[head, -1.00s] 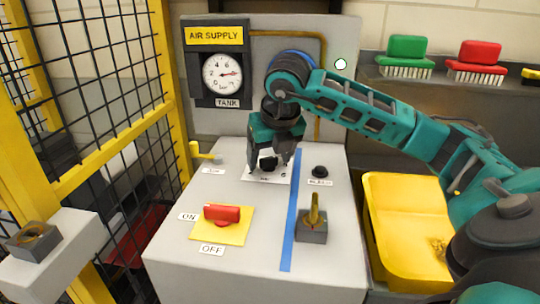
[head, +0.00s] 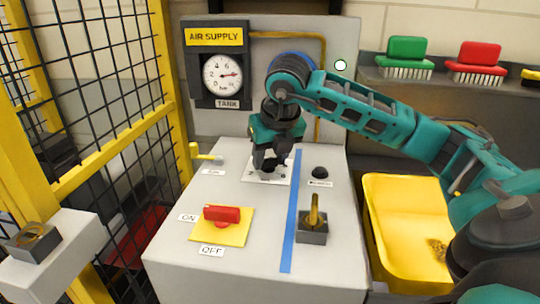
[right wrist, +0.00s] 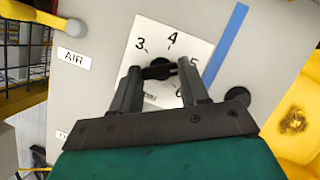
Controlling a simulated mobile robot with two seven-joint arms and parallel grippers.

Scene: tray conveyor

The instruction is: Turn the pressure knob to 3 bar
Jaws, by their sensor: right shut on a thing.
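The black pressure knob (right wrist: 160,70) stands on a white dial plate (right wrist: 199,50) with the numbers 3, 4, 5 and 6 visible. In the head view the knob (head: 268,166) is partly hidden by my right gripper. My right gripper (head: 268,168) points down at the panel and is shut on the knob, with one finger on each side. The gripper also shows in the right wrist view (right wrist: 162,80). Where the knob's pointer stands is not clear. My left gripper is not in view.
A tank gauge (head: 222,75) hangs at the back. A red switch (head: 222,214), a yellow lever (head: 206,153), a black button (head: 320,172) and a yellow-handled lever (head: 314,215) surround the dial. A yellow tray (head: 400,195) is at right, a yellow-framed mesh fence (head: 110,155) at left.

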